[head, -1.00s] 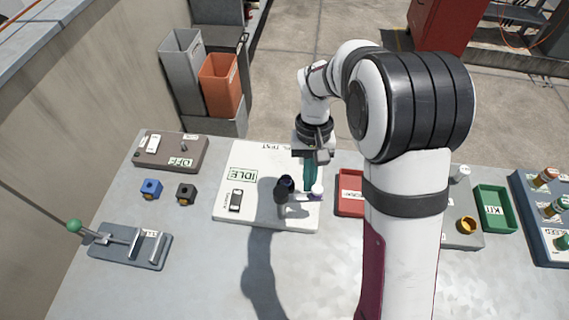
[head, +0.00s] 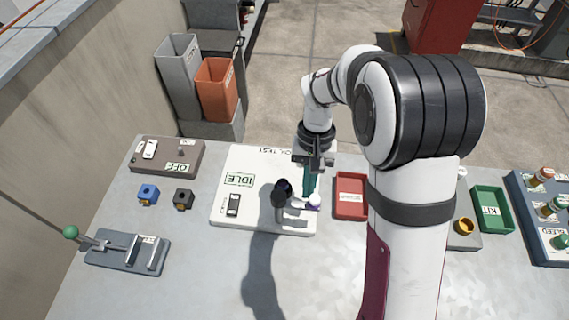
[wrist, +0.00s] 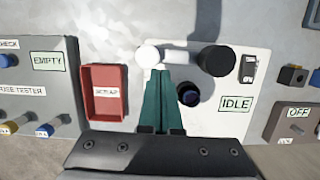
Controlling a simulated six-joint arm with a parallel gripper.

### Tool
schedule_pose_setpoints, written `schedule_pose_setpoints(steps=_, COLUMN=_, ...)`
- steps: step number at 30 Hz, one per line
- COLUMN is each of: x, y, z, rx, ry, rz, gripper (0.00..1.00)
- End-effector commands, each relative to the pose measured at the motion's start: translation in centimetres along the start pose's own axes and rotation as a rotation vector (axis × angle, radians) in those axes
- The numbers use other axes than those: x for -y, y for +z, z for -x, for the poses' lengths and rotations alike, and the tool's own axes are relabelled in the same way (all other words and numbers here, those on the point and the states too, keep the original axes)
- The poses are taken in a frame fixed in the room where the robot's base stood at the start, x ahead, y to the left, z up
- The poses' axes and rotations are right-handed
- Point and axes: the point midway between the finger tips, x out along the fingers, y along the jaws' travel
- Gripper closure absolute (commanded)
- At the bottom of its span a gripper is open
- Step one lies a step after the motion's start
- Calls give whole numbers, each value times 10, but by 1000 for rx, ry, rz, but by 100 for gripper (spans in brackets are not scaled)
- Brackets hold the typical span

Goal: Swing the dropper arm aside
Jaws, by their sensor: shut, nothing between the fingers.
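In the wrist view the fingertips (wrist: 163,76) sit just below the bar, beside the white knob (wrist: 148,56). The dark post top (wrist: 215,60) is to the right. Whether the fingers touch the bar I cannot tell.
A dark round cup (wrist: 189,94) is on the board near my fingers. A red tray (head: 351,195) lies right of the board, a green KIT tray (head: 492,210) farther right. Blue (head: 148,194) and black (head: 183,199) blocks and a lever fixture (head: 127,252) are left. The front table is clear.

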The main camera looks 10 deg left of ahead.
Motion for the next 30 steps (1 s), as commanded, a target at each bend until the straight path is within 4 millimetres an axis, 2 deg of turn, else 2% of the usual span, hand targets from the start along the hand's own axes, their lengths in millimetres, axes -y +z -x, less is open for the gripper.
schedule_pose_setpoints(steps=4, x=0, y=-17, z=4, rx=-1, ry=0, rz=0, gripper=100)
schedule_pose_setpoints(steps=7, x=1, y=-40, z=9, rx=-1, ry=0, rz=-2, gripper=100)
schedule_pose_setpoints(steps=12, x=2, y=-39, z=64, rx=-6, ry=-2, rz=-1, gripper=100)
schedule_pose_setpoints(steps=15, x=2, y=-38, z=87, rx=-5, ry=-1, rz=-2, gripper=100)
schedule_pose_setpoints(steps=19, x=2, y=-38, z=105, rx=-2, ry=0, rz=-1, gripper=100)
schedule_pose_setpoints(steps=24, x=2, y=-37, z=110, rx=0, ry=-1, rz=-1, gripper=100)
schedule_pose_setpoints(steps=26, x=-2, y=-29, z=115, rx=-7, ry=-7, rz=-12, gripper=100)
schedule_pose_setpoints(steps=27, x=-8, y=-17, z=120, rx=-17, ry=-15, rz=-32, gripper=100)
schedule_pose_setpoints(steps=29, x=-20, y=14, z=130, rx=-38, ry=-38, rz=-76, gripper=100)
schedule_pose_setpoints(steps=30, x=-30, y=42, z=133, rx=-56, ry=-58, rz=-116, gripper=100)
